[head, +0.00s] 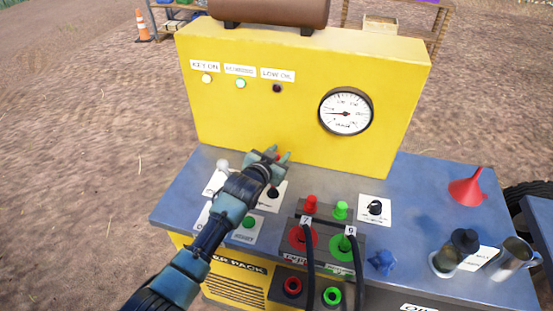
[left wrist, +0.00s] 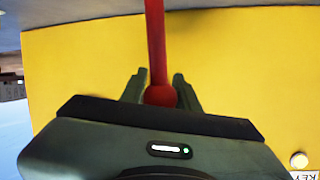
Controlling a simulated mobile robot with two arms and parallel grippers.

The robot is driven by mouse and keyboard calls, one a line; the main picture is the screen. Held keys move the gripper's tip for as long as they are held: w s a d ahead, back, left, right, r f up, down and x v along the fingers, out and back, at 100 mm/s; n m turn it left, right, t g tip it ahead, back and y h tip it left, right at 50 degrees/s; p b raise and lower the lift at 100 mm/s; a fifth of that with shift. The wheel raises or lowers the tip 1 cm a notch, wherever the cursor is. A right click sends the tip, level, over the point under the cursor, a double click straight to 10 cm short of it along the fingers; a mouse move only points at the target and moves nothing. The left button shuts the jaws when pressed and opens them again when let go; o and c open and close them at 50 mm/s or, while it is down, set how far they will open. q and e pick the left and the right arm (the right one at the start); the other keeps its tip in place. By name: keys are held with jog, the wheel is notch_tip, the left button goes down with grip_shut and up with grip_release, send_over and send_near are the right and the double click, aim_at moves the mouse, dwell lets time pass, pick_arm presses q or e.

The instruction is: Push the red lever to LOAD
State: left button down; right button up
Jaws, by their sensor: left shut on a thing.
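The red lever (left wrist: 156,45) shows in the left wrist view as a red rod ending in a round red knob (left wrist: 160,96). My left gripper (left wrist: 160,92) is shut on the lever at its knob, with one finger on each side. In the head view my left gripper (head: 276,157) is above the back of the blue-grey top, close to the yellow panel (head: 285,120). Only a small red bit of the lever shows between the fingers there; my gripper and arm hide the rest. The LOAD marking cannot be read. My right gripper is not in view.
A white round knob (head: 222,164) stands left of my wrist, and a green button (head: 249,222) is beside my forearm. Cable plugs (head: 303,238), a black dial (head: 375,208), a red funnel (head: 467,187) and a metal mug (head: 513,256) stand to the right.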

pick_arm(q)
jog(key=shift+w+d+f+b, duration=0.1)
jog(key=shift+w+f+b, duration=0.15)
jog(key=shift+f, duration=0.25)
jog(key=shift+w+d+f+b, duration=0.1)
jog(key=shift+w+f+b, duration=0.15)
jog(key=shift+f, duration=0.35)
jog(key=c, duration=1.3)
grip_release()
jog(key=shift+o, duration=1.2)
jog(key=shift+w, duration=0.1)
jog(key=v, duration=0.7)
jog(key=shift+r, duration=0.3)
jog(key=shift+s+a, duration=0.1)
jog(key=shift+s, duration=0.15)
